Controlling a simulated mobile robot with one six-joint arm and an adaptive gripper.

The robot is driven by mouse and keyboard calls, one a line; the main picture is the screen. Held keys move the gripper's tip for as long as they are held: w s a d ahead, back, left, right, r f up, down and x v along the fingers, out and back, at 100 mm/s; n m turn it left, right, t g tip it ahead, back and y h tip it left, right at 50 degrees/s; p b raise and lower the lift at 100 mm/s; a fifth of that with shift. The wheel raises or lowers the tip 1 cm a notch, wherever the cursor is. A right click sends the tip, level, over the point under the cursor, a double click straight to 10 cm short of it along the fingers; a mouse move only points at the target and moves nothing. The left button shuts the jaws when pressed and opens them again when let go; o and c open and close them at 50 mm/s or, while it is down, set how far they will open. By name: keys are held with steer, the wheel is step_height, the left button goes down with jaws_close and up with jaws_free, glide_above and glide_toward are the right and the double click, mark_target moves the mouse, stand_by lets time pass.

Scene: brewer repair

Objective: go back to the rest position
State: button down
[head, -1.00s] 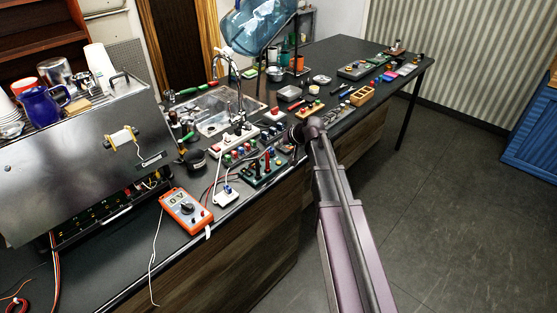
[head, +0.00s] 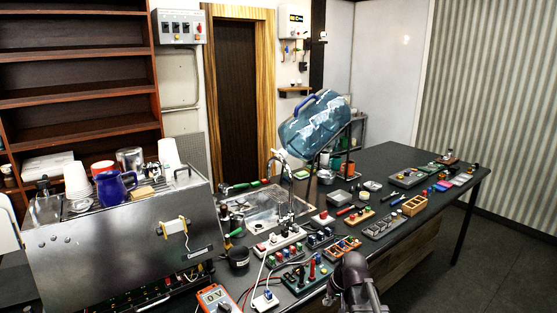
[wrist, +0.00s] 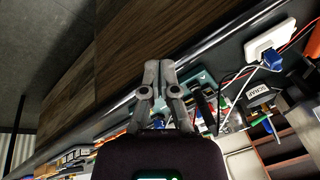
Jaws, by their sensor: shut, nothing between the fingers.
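My gripper (wrist: 159,78) shows in the wrist view with its two grey fingers together and nothing between them. Beyond it are the counter's edge and the dark wood front of the counter (wrist: 130,50). In the head view my arm rises at the bottom, right of centre, in front of the counter (head: 372,167); the fingers cannot be made out there. Beside the arm on the counter are terminal blocks with red and blue parts (head: 305,275).
A steel brewer (head: 130,245) with cups and a blue jug (head: 113,188) on top stands at left. An orange multimeter (head: 216,299) lies near the front edge. A tilted blue water bottle (head: 314,125) stands behind the sink (head: 258,208). The floor (head: 500,255) at right is clear.

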steer(key=s+d+f+g+h, duration=0.1)
steer(key=s+g+h, duration=0.1)
steer(key=s, duration=0.9)
steer(key=shift+s+d+h, duration=0.35)
steer(key=shift+h, duration=0.15)
